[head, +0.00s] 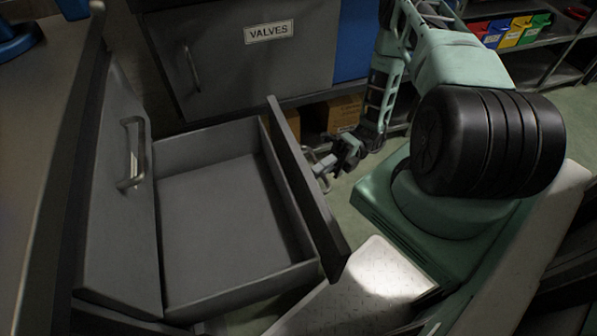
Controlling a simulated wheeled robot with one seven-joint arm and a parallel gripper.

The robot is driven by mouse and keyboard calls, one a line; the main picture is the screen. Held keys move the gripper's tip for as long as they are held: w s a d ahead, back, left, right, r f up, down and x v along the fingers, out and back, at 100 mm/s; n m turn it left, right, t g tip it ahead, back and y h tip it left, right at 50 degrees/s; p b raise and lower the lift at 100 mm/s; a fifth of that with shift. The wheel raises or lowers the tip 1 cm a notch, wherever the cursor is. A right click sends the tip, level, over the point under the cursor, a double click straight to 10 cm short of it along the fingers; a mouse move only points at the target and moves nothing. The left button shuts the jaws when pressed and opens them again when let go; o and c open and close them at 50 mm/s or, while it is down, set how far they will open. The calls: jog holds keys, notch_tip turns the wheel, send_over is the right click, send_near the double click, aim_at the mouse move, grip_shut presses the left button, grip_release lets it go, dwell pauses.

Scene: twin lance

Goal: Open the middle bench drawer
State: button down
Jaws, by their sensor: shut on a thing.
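The middle bench drawer (230,212) is pulled out of the bench in the head view. It is a grey open-topped box, and its bare floor shows, with nothing in it. Its front panel (308,190) stands well away from the bench face. My gripper (326,168) is at the outer side of that panel, shut on the drawer's handle (322,174). The fingers partly hide the handle. Another bench drawer front with a bar handle (133,152) stands closed at the left, next to the open drawer.
The bench top (40,130) runs along the left edge. A grey cabinet marked VALVES (250,60) stands at the back, with cardboard boxes (343,113) below it. Coloured bins (510,30) sit on a shelf at the upper right. Green floor shows between.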

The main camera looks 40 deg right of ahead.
jog(key=shift+s+d, duration=0.1)
jog(key=shift+d, duration=0.4)
jog(key=c, duration=1.8)
grip_release()
jog(key=d+f, duration=0.1)
jog(key=d, duration=0.4)
jog(key=d+f, duration=0.1)
jog(key=d, duration=0.5)
jog(key=d+f, duration=0.1)
jog(key=d, duration=0.5)
jog(key=shift+w+f, duration=0.1)
jog(key=shift+w, duration=0.3)
jog(key=shift+s, duration=0.1)
